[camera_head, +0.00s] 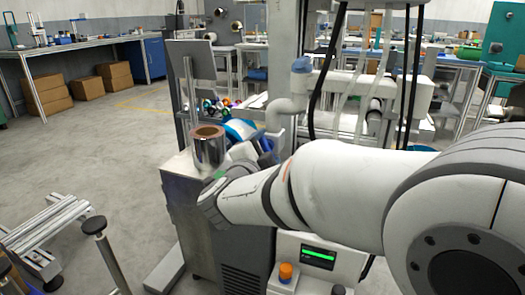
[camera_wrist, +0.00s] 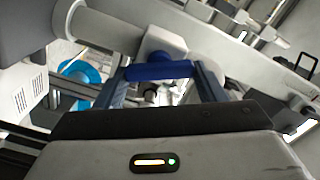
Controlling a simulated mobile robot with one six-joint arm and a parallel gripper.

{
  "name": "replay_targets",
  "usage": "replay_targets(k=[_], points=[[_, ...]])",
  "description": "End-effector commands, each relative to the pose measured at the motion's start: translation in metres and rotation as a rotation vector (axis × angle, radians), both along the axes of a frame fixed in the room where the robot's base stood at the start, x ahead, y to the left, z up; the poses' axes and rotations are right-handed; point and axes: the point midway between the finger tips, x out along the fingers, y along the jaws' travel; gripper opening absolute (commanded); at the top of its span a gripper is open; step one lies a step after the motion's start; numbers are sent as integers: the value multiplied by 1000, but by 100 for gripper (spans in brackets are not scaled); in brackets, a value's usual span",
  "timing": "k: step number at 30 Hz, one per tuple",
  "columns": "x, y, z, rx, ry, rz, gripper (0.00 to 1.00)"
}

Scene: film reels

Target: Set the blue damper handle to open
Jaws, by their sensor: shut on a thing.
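The blue damper handle (camera_wrist: 158,70) is a short blue bar in the wrist view, in front of a white rounded housing on a pale pipe. My gripper (camera_wrist: 163,78) has one finger at each end of this bar and is shut on it. The bar lies nearly level across the wrist picture. In the head view my white arm reaches in from the right and hides most of the gripper and the handle. I cannot read any open or closed marking by the handle.
A bright blue reel (camera_wrist: 80,73) is left of the handle; it also shows in the head view (camera_head: 240,129). A metal can (camera_head: 208,148) stands on the steel cabinet (camera_head: 190,215). A white pipe (camera_head: 283,108) with a blue-grey top rises close by.

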Motion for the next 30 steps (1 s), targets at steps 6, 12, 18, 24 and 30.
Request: replay_targets(k=[6,12,18,24,30], points=[[1,2,2,180,-69,8,41],[1,2,1,317,-119,8,41],[1,1,1,411,-153,8,41],[1,1,1,460,-171,7,41],[1,1,1,475,-177,7,41]])
